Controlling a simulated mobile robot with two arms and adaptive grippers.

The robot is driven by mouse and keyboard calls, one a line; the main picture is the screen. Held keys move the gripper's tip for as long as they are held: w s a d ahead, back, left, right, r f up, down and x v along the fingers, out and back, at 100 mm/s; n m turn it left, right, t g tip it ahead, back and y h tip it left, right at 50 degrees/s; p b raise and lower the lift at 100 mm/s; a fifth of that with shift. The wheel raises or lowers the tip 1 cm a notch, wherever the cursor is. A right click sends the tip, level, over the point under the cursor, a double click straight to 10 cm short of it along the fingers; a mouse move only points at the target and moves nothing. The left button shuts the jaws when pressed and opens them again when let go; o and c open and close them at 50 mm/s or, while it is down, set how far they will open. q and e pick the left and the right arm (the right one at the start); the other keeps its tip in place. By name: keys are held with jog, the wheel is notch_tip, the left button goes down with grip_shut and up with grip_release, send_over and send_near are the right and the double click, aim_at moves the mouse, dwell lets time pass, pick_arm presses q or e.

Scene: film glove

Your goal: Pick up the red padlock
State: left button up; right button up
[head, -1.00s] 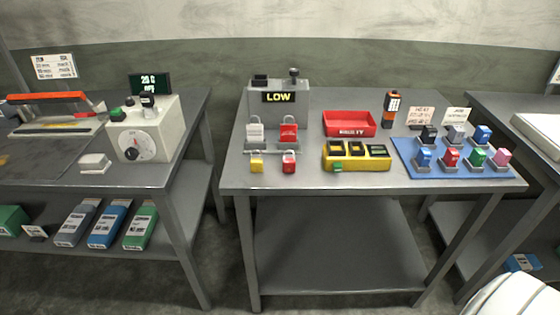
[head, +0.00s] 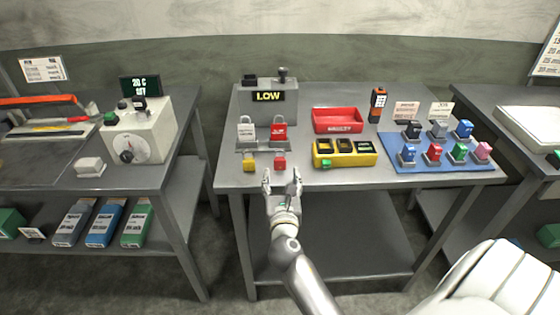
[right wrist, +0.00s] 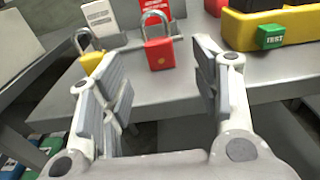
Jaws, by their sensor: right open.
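The red padlock (head: 279,162) sits near the front edge of the middle table, with a yellow padlock (head: 249,163) to its left. In the right wrist view the red padlock (right wrist: 158,48) stands upright, its silver shackle up, seen between my fingers and beyond their tips. My right gripper (head: 282,176) is open and empty, just in front of the table edge below the red padlock. It also shows in the right wrist view (right wrist: 160,75). The yellow padlock (right wrist: 91,60) is partly hidden behind the left finger there. My left gripper is not in view.
A yellow case (head: 345,158) and a red tray (head: 338,121) lie to the right. The front table edge lies close to my gripper.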

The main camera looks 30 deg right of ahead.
aim_at(280, 163)
jog(key=x, duration=0.3)
jog(key=shift+w, duration=0.15)
jog(key=shift+w+d, duration=0.35)
jog(key=shift+w, duration=0.2)
jog(key=x, duration=0.4)
jog(key=shift+f+p, duration=0.1)
jog(key=shift+p, duration=0.2)
jog(key=c, duration=1.2)
jog(key=shift+o, duration=0.2)
